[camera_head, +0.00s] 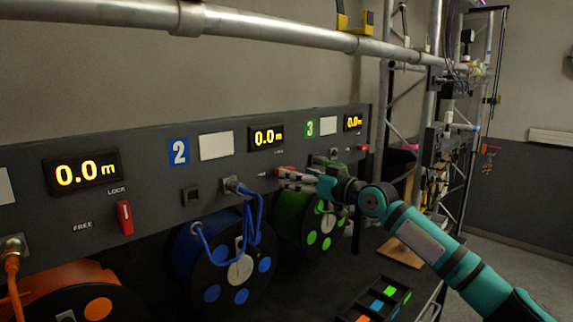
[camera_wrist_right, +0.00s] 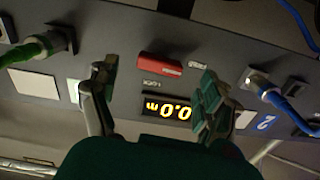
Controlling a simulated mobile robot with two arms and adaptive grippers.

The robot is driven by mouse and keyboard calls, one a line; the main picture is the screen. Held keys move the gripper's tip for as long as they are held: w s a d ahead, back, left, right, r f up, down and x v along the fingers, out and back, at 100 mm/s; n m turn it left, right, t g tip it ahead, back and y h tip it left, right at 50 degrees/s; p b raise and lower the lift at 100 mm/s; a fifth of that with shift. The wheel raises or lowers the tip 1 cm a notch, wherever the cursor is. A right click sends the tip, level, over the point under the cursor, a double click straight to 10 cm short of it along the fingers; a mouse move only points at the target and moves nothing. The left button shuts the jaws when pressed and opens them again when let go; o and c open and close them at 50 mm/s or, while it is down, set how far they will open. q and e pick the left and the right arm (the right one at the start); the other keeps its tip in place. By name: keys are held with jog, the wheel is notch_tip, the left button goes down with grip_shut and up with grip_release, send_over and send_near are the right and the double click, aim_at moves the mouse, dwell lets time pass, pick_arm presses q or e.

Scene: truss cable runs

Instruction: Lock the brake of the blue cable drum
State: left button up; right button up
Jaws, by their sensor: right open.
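The blue cable drum (camera_head: 187,250) hangs below the panel in the head view, with blue cable (camera_head: 254,215) looping up to a socket. Its red brake lever (camera_wrist_right: 160,65) lies horizontal in the right wrist view, beside the LOCK marking; a second small label is at its right end. My left gripper is not in view.
The 0.0 m display (camera_head: 268,138) sits above the lever. The green drum (camera_head: 292,215) is just right of the blue one, the orange drum (camera_head: 75,290) at left. The orange drum's red lever (camera_head: 125,217) stands upright. A metal pipe (camera_head: 270,30) runs above the panel.

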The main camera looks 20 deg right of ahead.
jog(key=p+x, duration=0.1)
jog(key=x, duration=0.4)
jog(key=c, duration=1.2)
